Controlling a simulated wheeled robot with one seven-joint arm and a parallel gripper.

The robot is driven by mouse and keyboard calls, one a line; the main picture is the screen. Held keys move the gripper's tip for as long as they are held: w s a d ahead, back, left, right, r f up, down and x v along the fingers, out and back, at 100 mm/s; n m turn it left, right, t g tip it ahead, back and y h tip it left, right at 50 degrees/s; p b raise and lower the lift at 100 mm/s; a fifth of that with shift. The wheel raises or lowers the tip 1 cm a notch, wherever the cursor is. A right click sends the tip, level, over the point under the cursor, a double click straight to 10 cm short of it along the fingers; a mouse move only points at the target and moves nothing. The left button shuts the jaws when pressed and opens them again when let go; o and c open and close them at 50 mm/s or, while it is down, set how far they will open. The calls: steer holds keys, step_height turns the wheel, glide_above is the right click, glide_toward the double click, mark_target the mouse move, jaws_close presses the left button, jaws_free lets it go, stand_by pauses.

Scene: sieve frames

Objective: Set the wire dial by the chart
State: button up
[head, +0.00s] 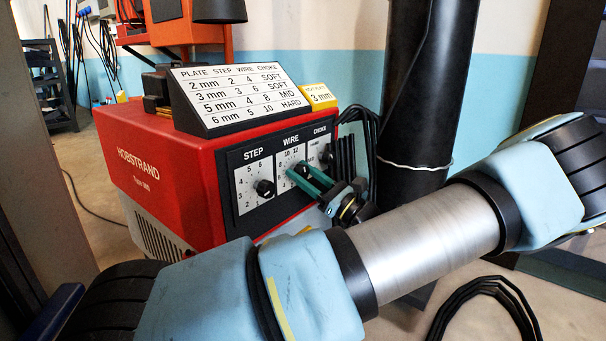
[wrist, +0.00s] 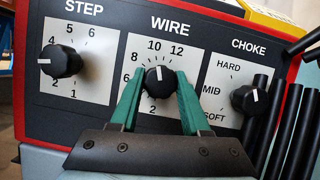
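The wire dial (wrist: 159,80) is a black knob on a white scale under the word WIRE. In the wrist view its white mark points up, close to 10. My gripper (wrist: 161,84) has green fingers on either side of this knob, with no clear gap between tips and knob. In the head view my gripper (head: 304,175) reaches the panel and hides much of the dial. The chart (head: 241,93) on top of the red machine lists PLATE, STEP, WIRE and CHOKE. Its 3 mm row reads 3, 6, SOFT. A yellow card (head: 320,97) beside it reads 3 mm.
The red machine (head: 160,165) carries a step dial (wrist: 61,61) left of the wire dial and a choke dial (wrist: 249,99) right of it. Black cables (wrist: 290,125) hang close by on the right. A dark cylinder (head: 418,100) stands behind my arm.

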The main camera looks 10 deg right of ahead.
jaws_close()
steer(key=shift+n+p, duration=0.3)
steer(key=shift+p, duration=0.05)
steer(key=n+p, duration=0.1)
steer(key=n+g+p, duration=0.1)
steer(key=n+g+y+p, duration=0.1)
steer(key=shift+r+n, duration=0.25)
steer(key=shift+n, duration=0.05)
steer(key=n+g+p, duration=0.1)
steer(key=n, duration=0.2)
steer(key=n+g+y+p, duration=0.1)
steer(key=n+g+p, duration=0.1)
steer(key=n, duration=0.1)
steer(key=n+g+p, duration=0.2)
steer(key=n+p, duration=0.1)
steer(key=n, duration=0.2)
steer(key=shift+f+n+g+h+p, duration=0.1)
steer(key=shift+n+g+h+p, duration=0.35)
steer(key=shift+n, duration=0.65)
steer(key=shift+f+n+g+h+p, duration=0.2)
steer(key=shift+n+p, duration=0.4)
steer(key=shift+n, duration=0.5)
steer(key=shift+r, duration=0.1)
